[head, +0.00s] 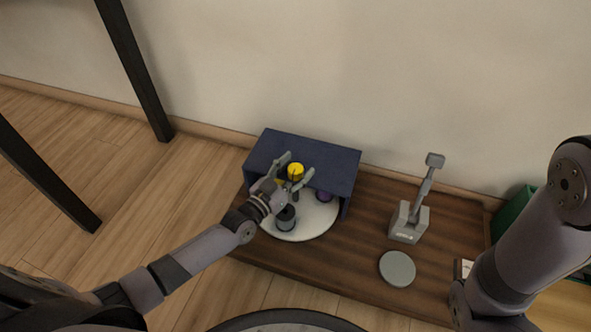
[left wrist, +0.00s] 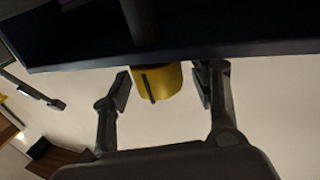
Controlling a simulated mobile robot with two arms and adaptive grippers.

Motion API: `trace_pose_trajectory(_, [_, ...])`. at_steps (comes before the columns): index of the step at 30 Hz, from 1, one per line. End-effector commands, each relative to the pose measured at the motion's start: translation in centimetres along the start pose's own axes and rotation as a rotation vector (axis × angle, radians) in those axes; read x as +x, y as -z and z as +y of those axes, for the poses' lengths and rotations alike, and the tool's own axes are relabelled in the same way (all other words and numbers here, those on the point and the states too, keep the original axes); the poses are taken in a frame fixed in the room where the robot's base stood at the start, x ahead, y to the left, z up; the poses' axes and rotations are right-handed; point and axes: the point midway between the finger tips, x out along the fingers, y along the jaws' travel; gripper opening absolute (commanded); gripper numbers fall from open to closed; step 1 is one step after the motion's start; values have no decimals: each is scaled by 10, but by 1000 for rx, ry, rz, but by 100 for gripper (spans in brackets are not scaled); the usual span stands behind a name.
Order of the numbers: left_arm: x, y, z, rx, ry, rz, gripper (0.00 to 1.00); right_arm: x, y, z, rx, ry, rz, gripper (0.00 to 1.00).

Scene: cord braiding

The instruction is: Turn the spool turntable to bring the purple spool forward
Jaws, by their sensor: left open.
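The white round turntable (head: 307,228) sits partly under a dark blue cover. The purple spool (head: 324,196) stands on its right side, close under the cover's front edge. A dark grey spool (head: 286,222) stands at the front of the disc. My right gripper is out of view.
The blue cover (head: 330,160) hides the turntable's back. A brown wooden board (head: 350,255) carries it, a grey stand with a lever (head: 410,222) and a grey disc (head: 397,268). A green box (head: 513,214) is at the right, near my right arm.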

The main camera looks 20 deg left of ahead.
Motion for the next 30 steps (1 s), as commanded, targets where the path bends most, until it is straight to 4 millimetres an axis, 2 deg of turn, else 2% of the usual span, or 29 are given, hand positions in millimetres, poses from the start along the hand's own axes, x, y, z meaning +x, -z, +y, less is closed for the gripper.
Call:
trace_pose_trajectory(2, [0,0,0,0,0,0,55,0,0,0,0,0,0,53])
trace_pose_trajectory(5, [0,0,0,0,0,0,50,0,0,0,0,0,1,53])
trace_pose_trajectory(27, [0,0,0,0,0,0,0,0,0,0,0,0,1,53])
trace_pose_trajectory(30, [0,0,0,0,0,0,0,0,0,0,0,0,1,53])
